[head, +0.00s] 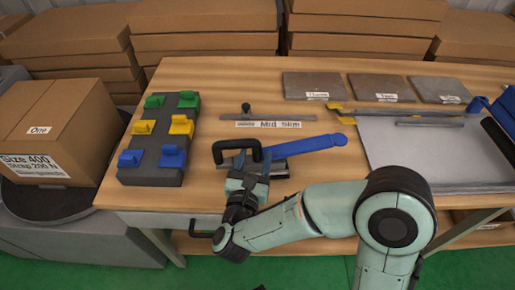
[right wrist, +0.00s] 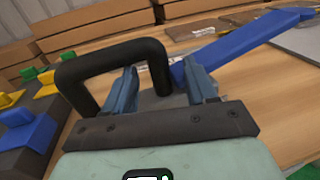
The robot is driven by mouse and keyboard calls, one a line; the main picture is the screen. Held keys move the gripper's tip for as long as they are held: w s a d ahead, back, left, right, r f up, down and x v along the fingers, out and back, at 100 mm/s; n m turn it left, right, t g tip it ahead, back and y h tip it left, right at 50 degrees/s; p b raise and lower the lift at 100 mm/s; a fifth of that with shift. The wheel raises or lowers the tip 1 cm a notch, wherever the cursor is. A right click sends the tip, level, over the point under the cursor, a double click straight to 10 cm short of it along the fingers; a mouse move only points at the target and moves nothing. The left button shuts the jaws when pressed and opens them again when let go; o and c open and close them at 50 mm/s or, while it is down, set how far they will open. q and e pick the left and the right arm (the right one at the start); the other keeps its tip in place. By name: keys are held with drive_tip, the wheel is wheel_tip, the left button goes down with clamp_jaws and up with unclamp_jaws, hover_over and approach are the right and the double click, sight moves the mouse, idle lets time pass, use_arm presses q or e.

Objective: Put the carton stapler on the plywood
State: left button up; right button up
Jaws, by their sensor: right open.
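The tool that I take for the carton stapler has a black bow handle (head: 237,146) and a long blue lever (head: 318,144), and lies near the table's front edge. In the right wrist view its handle (right wrist: 112,48) stands large at left and its lever (right wrist: 250,37) runs to the upper right. My right gripper (head: 249,178) is at its near side, open. In the right wrist view its blue fingers (right wrist: 162,88) stand either side of the handle's right leg; contact cannot be told. The wooden tabletop (head: 225,78) looks like the plywood. My left gripper is out of view.
A dark block with green, yellow and blue pieces (head: 163,143) lies left. Grey labelled plates (head: 308,85) lie at the back, and a flat grey panel (head: 415,160) at right. Cardboard (head: 208,18) is stacked behind. A carton (head: 62,125) stands left of the table.

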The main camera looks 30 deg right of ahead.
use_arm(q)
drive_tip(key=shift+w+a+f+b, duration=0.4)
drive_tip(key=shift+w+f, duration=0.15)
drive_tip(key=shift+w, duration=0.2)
use_arm(e)
drive_tip(key=v, duration=0.8)
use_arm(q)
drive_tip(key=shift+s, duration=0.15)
